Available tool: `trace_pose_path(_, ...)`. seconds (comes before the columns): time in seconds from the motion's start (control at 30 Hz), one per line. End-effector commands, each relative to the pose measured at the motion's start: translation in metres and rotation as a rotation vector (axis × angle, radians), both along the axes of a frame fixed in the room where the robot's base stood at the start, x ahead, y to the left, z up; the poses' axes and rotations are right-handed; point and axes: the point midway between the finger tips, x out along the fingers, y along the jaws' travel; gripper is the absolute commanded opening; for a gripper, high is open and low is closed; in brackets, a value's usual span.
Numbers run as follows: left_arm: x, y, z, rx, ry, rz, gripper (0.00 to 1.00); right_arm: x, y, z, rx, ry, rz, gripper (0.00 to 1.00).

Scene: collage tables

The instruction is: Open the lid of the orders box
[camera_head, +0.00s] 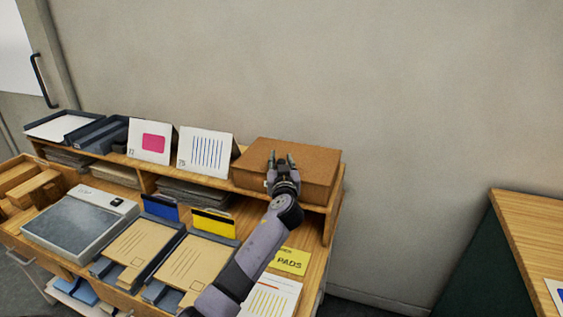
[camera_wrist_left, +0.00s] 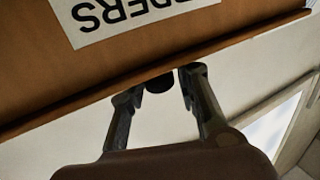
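The orders box (camera_head: 300,160) is a brown box on the right end of the desk's upper shelf, and its lid looks closed. In the left wrist view its front (camera_wrist_left: 40,50) carries a white label (camera_wrist_left: 130,15) with upside-down letters reading "DERS". A dark rounded piece (camera_wrist_left: 160,82), perhaps a knob, shows below the box's edge between my fingers. My left gripper (camera_head: 282,160) is at the box's front, its two fingers apart. The fingers (camera_wrist_left: 163,88) stand on either side of the dark piece; contact is unclear. My right gripper is not in view.
Left of the box, two white cards (camera_head: 205,152) stand on the shelf beside dark trays (camera_head: 60,126). Below are a grey scale (camera_head: 75,222), envelopes in trays (camera_head: 140,247) and a yellow "PADS" sign (camera_head: 290,261). The wall (camera_head: 400,100) is close behind. Another table (camera_head: 535,225) stands at right.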

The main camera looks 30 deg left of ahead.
Motion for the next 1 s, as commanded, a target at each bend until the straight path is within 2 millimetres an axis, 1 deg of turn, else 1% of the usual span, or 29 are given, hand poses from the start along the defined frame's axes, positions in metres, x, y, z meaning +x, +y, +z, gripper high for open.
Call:
trace_pose_path(0.03, -0.0001, -0.0001, -0.0001, 0.000, 0.000, 0.000, 0.24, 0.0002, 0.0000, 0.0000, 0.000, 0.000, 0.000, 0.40)
trace_pose_path(0.4, -0.0002, -0.0001, -0.0002, 0.000, 0.000, 0.000, 0.00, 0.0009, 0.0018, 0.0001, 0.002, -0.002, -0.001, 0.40)
trace_pose_path(0.87, -0.0001, -0.0002, -0.0002, -0.001, 0.001, 0.000, 0.00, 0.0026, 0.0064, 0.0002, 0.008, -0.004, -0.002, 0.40)
trace_pose_path(1.0, 0.0001, -0.0002, 0.0032, -0.002, 0.007, 0.000, 0.00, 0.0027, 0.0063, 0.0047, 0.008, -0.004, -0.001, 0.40)
